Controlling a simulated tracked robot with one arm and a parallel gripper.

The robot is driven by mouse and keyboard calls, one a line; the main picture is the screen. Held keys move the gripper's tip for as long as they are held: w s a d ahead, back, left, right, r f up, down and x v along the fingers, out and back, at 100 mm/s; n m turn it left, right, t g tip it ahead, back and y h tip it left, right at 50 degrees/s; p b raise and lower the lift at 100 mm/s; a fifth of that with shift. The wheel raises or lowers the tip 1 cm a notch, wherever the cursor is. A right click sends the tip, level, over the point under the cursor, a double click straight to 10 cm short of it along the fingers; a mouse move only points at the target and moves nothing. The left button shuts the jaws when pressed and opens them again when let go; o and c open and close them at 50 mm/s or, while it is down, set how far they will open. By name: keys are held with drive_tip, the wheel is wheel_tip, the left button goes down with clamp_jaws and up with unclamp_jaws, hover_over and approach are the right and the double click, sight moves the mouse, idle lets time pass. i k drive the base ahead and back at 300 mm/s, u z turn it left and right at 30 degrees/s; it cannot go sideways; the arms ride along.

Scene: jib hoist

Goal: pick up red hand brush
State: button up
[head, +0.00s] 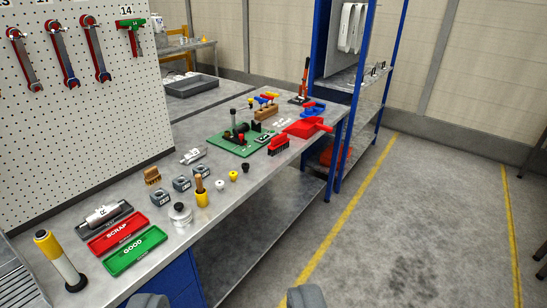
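The red hand brush (278,143) lies on the grey metal workbench (225,222), near its front edge, with dark bristles showing below its red body. A red dustpan (306,128) lies just behind it to the right; I cannot tell whether they touch. My gripper (228,299) shows only as two dark grey fingertips at the bottom edge. They are wide apart with nothing visible between them. The gripper is well short of the brush in the picture.
A green board (232,146) with fixtures lies left of the brush. Red and green trays (135,250), a yellow-and-black cylinder (58,260) and small parts stand nearer on the bench. A blue shelf rack (347,110) rises beyond. The floor (400,220) at right is clear.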

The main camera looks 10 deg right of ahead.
sight(279, 142)
drive_tip(key=z, duration=0.15)
drive_tip(key=i, duration=1.6)
drive_tip(key=z, duration=0.4)
drive_tip(key=i, duration=1.75)
drive_tip(key=z, duration=0.15)
